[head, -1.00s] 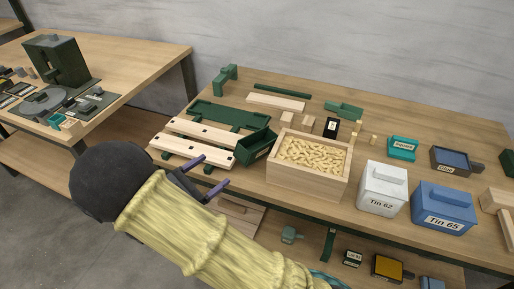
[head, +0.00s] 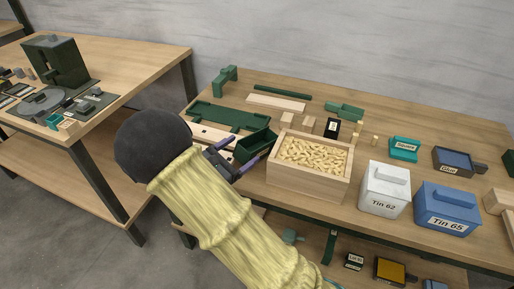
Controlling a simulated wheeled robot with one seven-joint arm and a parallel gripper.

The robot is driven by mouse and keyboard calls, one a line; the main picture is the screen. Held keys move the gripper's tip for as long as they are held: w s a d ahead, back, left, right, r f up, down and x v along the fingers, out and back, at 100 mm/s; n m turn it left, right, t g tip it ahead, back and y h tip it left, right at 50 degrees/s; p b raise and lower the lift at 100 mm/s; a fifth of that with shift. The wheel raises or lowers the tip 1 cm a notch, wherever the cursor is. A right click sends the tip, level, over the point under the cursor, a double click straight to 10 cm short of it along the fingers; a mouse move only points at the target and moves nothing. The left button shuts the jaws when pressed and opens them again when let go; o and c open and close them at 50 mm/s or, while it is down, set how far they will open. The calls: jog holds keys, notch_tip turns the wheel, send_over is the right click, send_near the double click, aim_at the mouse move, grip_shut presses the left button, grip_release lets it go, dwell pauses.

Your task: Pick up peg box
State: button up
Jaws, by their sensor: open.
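A dark green open box (head: 256,146) stands on the workbench, just left of the wooden crate; I take it for the peg box, though I cannot read its label here. My gripper (head: 238,155) is open, with its two purple-tipped fingers at the near left end of this box. One finger shows on the far side and one on the near side. I cannot tell whether they touch it. My dark wrist and yellow-sleeved arm hide part of the bench's front left.
A wooden crate (head: 267,178) full of pale packing pieces stands close on the right. White Tin 62 (head: 384,190) and blue Tin 65 (head: 444,210) stand further right. Wooden slats lie partly hidden by my arm.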

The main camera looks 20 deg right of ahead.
aim_at(252, 144)
jog(key=shift+b+x, duration=0.6)
jog(key=shift+x, duration=2)
jog(key=shift+f, duration=0.2)
jog(key=shift+s, duration=0.1)
jog(key=c, duration=1.2)
jog(key=shift+c, duration=0.2)
jog(key=shift+r, duration=0.1)
notch_tip(252, 144, up, 18)
jog(key=p, duration=0.4)
